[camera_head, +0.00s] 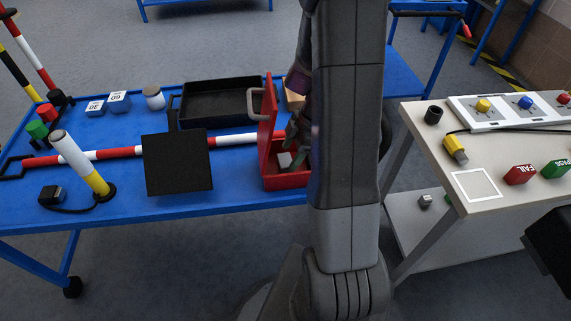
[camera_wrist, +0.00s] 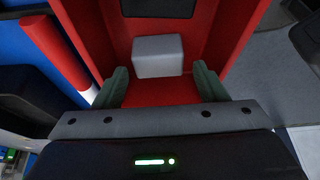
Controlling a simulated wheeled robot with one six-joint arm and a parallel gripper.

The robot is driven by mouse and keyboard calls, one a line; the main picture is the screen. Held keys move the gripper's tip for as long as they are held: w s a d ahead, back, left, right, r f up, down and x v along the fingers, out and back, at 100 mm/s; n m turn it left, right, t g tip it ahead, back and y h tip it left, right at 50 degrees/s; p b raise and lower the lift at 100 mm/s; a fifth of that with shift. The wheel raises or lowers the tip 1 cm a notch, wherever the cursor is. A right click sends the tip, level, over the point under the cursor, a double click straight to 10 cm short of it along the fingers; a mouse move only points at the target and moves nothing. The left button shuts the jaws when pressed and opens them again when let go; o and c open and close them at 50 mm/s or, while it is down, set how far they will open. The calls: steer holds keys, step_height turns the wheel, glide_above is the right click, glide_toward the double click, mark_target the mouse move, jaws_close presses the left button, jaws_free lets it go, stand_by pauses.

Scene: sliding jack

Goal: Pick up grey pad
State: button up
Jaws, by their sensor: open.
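The grey pad (camera_wrist: 158,56) is a light grey block lying inside the red box (camera_wrist: 226,25) in the wrist view. In the head view the grey pad (camera_head: 285,160) shows small on the floor of the red toolbox (camera_head: 289,181), whose lid stands raised. My gripper (camera_wrist: 158,84) is open above the box, with its two green-grey fingers apart. The pad lies ahead of the fingertips and between their lines, with no finger seen touching it. In the head view my arm hides the right part of the box, and the gripper (camera_head: 297,138) shows only partly over it.
The box stands on a blue table (camera_head: 230,195). A black square panel (camera_head: 177,163), a black tray (camera_head: 220,100) and a red-white pole (camera_head: 236,139) lie left of it. A beige table (camera_head: 425,130) with coloured blocks stands to the right, past a gap.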

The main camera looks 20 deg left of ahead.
mark_target(285, 160)
steer(key=x, duration=0.4)
steer(key=shift+a, duration=0.2)
steer(key=shift+r, duration=0.1)
steer(key=c, duration=0.8)
